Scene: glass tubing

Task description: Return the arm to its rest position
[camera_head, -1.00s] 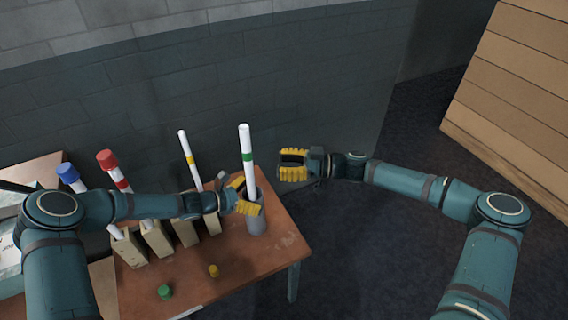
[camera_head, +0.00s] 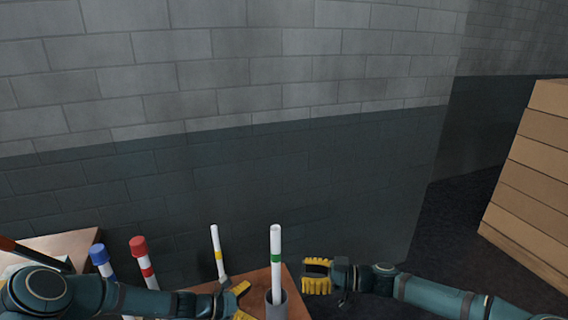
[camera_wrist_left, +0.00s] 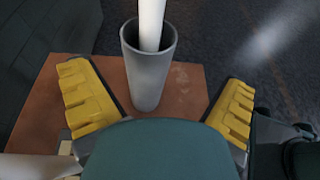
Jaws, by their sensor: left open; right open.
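My left gripper (camera_head: 240,300) is open beside the grey cup (camera_head: 276,306) at the table's right end. A white tube with a green band (camera_head: 276,250) stands upright in that cup. In the left wrist view the open yellow fingers of the left gripper (camera_wrist_left: 158,105) lie to either side of the near side of the grey cup (camera_wrist_left: 148,75), apart from it, with the white tube (camera_wrist_left: 151,25) inside. My right gripper (camera_head: 317,276) is open and empty, to the right of the table, in free air.
A yellow-banded tube (camera_head: 217,252), a red-capped tube (camera_head: 143,262) and a blue-capped tube (camera_head: 102,262) stand to the left, partly behind my left arm. The brown table (camera_head: 262,277) lies before a brick wall (camera_head: 250,165). Wooden planks (camera_head: 535,180) stand at far right.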

